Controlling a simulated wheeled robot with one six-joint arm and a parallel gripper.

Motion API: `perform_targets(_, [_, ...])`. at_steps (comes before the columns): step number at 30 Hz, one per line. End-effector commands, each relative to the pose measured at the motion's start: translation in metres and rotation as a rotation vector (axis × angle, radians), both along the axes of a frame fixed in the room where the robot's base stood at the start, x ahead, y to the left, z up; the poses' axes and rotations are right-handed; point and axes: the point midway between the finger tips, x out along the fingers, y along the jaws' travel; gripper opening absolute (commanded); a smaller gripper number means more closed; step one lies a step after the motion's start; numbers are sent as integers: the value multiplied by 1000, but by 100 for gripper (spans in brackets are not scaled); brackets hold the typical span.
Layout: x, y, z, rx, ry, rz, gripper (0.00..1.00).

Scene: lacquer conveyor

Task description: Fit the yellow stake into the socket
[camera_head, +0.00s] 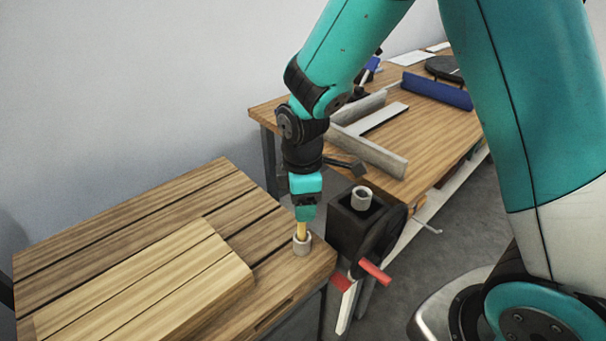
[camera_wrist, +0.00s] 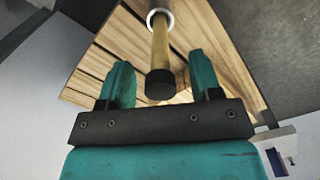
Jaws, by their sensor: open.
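The yellow stake (camera_head: 301,230) stands upright near the front right corner of the wooden table, with its lower end inside a short grey ring-shaped socket (camera_head: 302,245). In the wrist view the stake (camera_wrist: 160,48) runs from a dark cap near my gripper to the pale socket rim (camera_wrist: 152,14) around its far end. My gripper (camera_head: 305,212) is directly above the socket, pointing down. In the wrist view its two teal fingers (camera_wrist: 160,64) are apart, one on each side of the stake, with visible gaps. The stake's top is hidden by the gripper in the head view.
A black block (camera_head: 350,226) with a grey tube (camera_head: 362,198) on top and a red handle (camera_head: 375,272) stands close right of the socket. A raised wooden board (camera_head: 150,290) lies to the left. A second bench (camera_head: 440,137) behind carries metal squares.

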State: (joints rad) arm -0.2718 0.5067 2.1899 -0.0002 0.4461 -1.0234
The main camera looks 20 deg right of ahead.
Motion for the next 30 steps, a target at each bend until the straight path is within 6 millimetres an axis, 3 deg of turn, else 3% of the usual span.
perform_targets(5, [1,0,32,2,-8,0,58])
perform_targets(18, [1,0,139,1,-7,0,58])
perform_targets(24, [1,0,164,1,-3,0,58])
perform_targets(30, [0,0,170,0,-2,0,58])
